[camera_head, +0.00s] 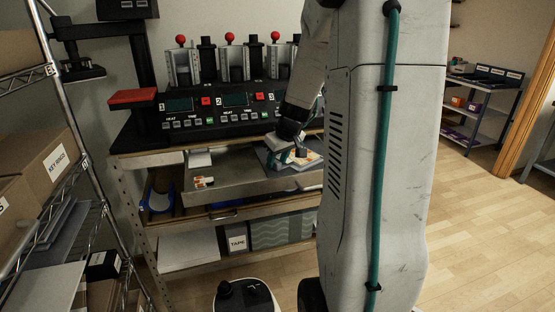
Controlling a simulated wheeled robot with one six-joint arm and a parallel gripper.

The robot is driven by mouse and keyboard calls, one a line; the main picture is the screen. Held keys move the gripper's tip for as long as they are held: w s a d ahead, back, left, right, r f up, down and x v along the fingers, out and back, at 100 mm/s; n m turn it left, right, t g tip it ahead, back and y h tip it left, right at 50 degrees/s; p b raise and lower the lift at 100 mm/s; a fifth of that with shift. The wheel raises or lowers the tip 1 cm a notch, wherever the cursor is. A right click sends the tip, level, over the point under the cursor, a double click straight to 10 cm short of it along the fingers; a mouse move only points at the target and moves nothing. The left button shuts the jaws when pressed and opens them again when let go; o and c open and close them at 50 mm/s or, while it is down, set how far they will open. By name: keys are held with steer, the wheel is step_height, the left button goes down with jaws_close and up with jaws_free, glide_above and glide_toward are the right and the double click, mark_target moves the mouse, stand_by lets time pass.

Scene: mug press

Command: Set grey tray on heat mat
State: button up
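A flat grey piece that looks like the grey tray (268,157) lies on a pulled-out metal shelf below the press bench, with a colourful printed piece (303,158) on it or beside it. My gripper (296,151) is low over this grey piece, at its near or upper side. I cannot pick out the heat mat with certainty. My arm column hides the right end of the bench and shelf.
The mug press (222,115) with several red-knobbed units stands on the bench. A red pad (132,97) is at its left. A wire rack with boxes (50,165) stands left. Floor is clear at right.

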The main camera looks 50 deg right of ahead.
steer(key=d+v, duration=0.1)
steer(key=v, duration=1.1)
steer(key=s+a+r+n+g+y, duration=0.1)
steer(key=s+a, duration=0.1)
steer(key=a, duration=0.7)
steer(key=s+a+r, duration=0.1)
steer(key=a, duration=0.7)
steer(key=s+a+f+g, duration=0.2)
steer(key=s+a+f, duration=0.1)
steer(key=s+a, duration=1)
steer(key=shift+s+n, duration=0.4)
steer(key=shift+s, duration=0.25)
steer(key=shift+a, duration=0.15)
